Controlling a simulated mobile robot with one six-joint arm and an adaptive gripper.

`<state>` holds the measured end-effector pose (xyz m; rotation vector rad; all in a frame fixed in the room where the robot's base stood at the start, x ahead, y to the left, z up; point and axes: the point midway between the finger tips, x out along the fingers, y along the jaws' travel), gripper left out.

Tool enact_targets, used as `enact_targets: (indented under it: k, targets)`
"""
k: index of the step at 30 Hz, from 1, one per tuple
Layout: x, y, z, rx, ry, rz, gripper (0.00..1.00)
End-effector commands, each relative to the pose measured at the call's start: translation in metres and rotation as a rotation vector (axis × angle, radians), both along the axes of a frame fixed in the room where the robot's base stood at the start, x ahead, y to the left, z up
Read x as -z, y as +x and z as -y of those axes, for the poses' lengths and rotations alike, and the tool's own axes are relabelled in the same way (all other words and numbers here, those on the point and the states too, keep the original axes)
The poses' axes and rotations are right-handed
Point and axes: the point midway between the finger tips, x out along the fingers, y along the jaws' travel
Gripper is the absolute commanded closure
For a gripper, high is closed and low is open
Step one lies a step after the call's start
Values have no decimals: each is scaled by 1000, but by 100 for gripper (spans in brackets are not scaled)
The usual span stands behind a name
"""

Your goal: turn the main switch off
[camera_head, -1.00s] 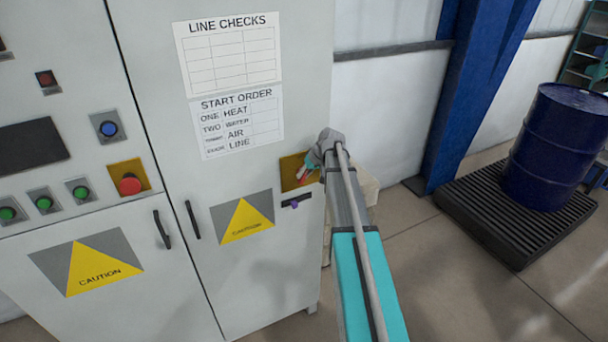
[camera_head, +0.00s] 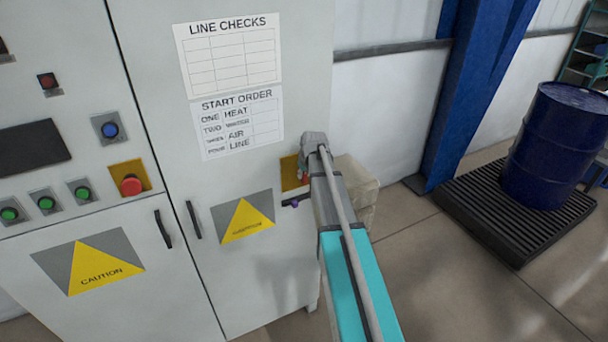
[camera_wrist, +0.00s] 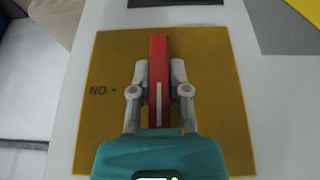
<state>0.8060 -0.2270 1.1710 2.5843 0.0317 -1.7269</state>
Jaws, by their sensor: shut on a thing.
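The main switch has a red handle (camera_wrist: 158,60) with a white stripe on a yellow plate (camera_wrist: 215,110), marked in the wrist view with lettering that reads NO, which looks like an upside-down ON. The handle lies lengthwise up and down in that view. My gripper (camera_wrist: 159,78) is shut on the handle, one grey finger on each side of it. In the head view the yellow plate (camera_head: 289,176) is on the right cabinet door, and my wrist and arm hide the handle and most of my fingers.
Below the plate sits a small dark latch with a purple part (camera_head: 293,202). To its left are a caution sign (camera_head: 245,217) and door handles (camera_head: 192,220). A red push button (camera_head: 131,185) is on the left panel. A blue drum (camera_head: 556,150) stands on a black pallet at right.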

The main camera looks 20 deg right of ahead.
Motion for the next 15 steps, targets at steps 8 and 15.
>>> enact_targets:
  k: [8, 15]
  targets:
    - [0, 0, 0, 0, 1, -1, 43]
    - [0, 0, 0, 0, 1, 0, 43]
